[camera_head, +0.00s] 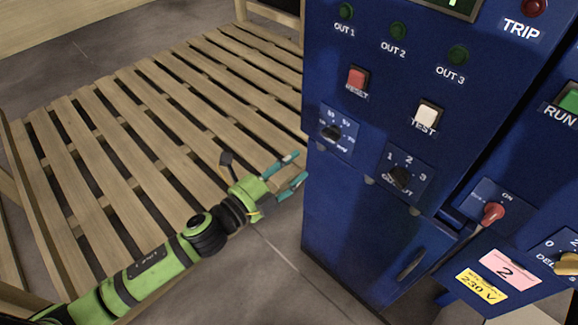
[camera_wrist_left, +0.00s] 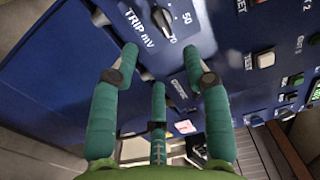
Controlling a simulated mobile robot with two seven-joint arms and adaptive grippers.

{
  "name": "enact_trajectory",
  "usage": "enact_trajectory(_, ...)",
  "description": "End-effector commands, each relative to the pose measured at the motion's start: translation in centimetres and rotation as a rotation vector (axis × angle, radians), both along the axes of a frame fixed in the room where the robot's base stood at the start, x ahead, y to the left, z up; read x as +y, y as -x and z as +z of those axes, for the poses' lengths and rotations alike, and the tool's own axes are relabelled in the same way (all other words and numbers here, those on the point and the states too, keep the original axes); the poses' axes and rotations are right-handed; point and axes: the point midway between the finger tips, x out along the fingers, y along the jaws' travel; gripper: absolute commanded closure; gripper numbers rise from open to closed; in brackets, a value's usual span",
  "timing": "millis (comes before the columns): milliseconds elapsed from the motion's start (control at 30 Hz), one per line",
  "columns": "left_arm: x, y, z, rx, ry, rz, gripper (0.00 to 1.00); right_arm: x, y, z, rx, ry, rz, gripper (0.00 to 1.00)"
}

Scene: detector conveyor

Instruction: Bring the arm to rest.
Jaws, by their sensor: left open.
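My left arm, green and black, comes in from the lower left in the head view. Its left gripper (camera_head: 296,172) has teal fingers that stand apart with nothing between them. It is just left of the blue control cabinet (camera_head: 345,225), near the cabinet's left edge and below the trip dial (camera_head: 332,132). In the left wrist view the open fingers (camera_wrist_left: 165,65) point toward the blue panel, with the TRIP mV dial (camera_wrist_left: 162,20) ahead of them. I cannot tell whether a fingertip touches the panel. My right gripper is in neither view.
The cabinet carries a red reset button (camera_head: 357,79), a white test button (camera_head: 428,114), an output selector (camera_head: 401,177) and a red-handled switch (camera_head: 493,213). A slatted wooden pallet (camera_head: 150,130) lies to the left. Bare grey floor (camera_head: 262,285) shows below the gripper.

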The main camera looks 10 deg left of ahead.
Motion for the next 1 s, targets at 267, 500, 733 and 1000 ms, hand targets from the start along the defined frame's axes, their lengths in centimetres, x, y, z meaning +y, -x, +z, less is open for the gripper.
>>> enact_trajectory(267, 0.0, 0.0, 0.0, 0.001, 0.001, 0.0, 0.52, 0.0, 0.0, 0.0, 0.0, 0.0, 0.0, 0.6)
enact_trajectory(500, 2.7, -1.6, -6.2, 0.175, 0.059, 0.109, 0.52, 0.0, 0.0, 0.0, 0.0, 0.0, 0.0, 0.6)
enact_trajectory(733, 9.7, -0.2, -21.8, 0.594, 0.233, 0.402, 0.52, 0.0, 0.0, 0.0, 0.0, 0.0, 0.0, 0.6)
enact_trajectory(1000, 15.5, 10.8, -38.2, 1.043, 0.448, 0.784, 0.52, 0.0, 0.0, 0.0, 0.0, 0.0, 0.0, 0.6)
